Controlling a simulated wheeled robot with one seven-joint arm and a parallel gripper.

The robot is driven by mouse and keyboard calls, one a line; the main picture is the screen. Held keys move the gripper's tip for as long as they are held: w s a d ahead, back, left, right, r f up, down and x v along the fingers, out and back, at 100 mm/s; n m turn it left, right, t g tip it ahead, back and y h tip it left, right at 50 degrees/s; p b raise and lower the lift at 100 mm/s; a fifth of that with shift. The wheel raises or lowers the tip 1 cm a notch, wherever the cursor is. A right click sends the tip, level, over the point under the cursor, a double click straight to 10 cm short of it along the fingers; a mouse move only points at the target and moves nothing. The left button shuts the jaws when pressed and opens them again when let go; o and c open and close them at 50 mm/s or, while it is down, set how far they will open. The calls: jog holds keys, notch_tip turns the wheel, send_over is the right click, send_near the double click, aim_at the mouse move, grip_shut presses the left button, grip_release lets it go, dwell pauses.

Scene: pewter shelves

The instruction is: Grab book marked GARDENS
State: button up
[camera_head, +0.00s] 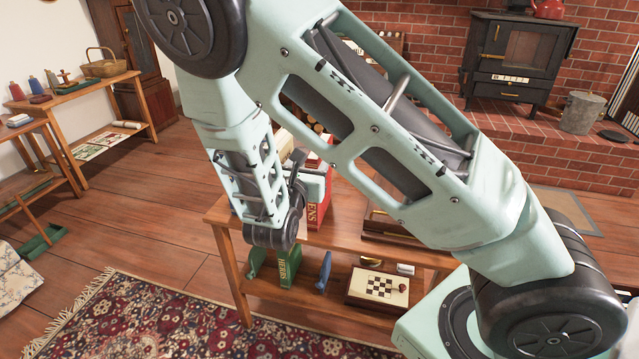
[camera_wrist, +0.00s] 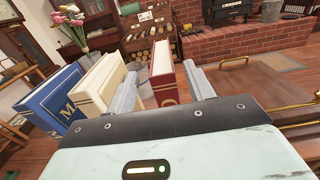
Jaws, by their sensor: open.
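The red book (camera_head: 318,208) stands upright on the top of the wooden shelf unit in the head view. Its spine shows pale letters ending in "ENS"; my arm hides the rest. In the wrist view the red book (camera_wrist: 167,78) has a cream page block and stands between my two fingers. My gripper (camera_wrist: 162,88) is open, with one finger on each side of the book. I cannot tell whether either finger touches it. In the head view my gripper (camera_head: 300,168) is partly hidden by my own arm.
A cream book (camera_wrist: 100,84) and a blue book (camera_wrist: 55,100) lean left of my left finger. A wooden case with a brass handle (camera_wrist: 296,108) lies to the right.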

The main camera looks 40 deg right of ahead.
aim_at(317, 154)
jog(key=shift+f+b+x, duration=0.15)
jog(key=shift+b+x, duration=0.05)
jog(key=shift+x, duration=1.15)
jog(key=shift+f+b+x, duration=0.15)
jog(key=shift+b+x, duration=0.05)
jog(key=shift+x, duration=1.2)
jog(key=shift+s+d, duration=0.1)
jog(key=shift+s, duration=0.1)
grip_shut()
